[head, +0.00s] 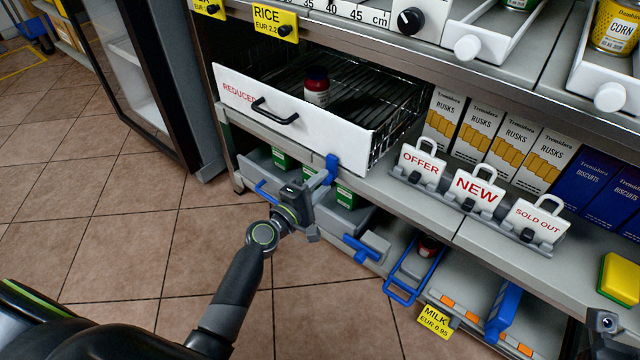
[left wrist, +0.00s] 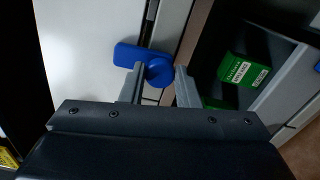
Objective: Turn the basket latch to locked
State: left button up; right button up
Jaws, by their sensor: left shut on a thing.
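The blue latch (head: 332,163) sits at the lower right corner of the white front of the wire basket (head: 222,92). In the head view it stands roughly upright. In the left wrist view the latch (left wrist: 128,54) shows a flat tab pointing left from a rounded end. My left gripper (head: 322,184) comes at it from below. Its fingers (left wrist: 160,78) are shut on the rounded end, one on each side. What the fingertips cover of the latch is hidden. My right gripper's fingers are not seen; only a dark part, probably of my right arm, shows at the lower right corner.
The basket holds a jar (head: 316,88) and has a black handle (head: 274,111). Below is a grey drawer with green boxes (head: 346,196). A blue lever (head: 361,248) and blue loop handle (head: 404,285) stick out to the right. Tiled floor (head: 130,215) is clear at left.

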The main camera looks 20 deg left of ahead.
pick_arm(q)
jog(key=o, duration=1)
jog(key=b+v, duration=0.1)
jog(key=v, duration=1.6)
jog(key=shift+s+a, duration=0.1)
jog(key=shift+s, duration=0.15)
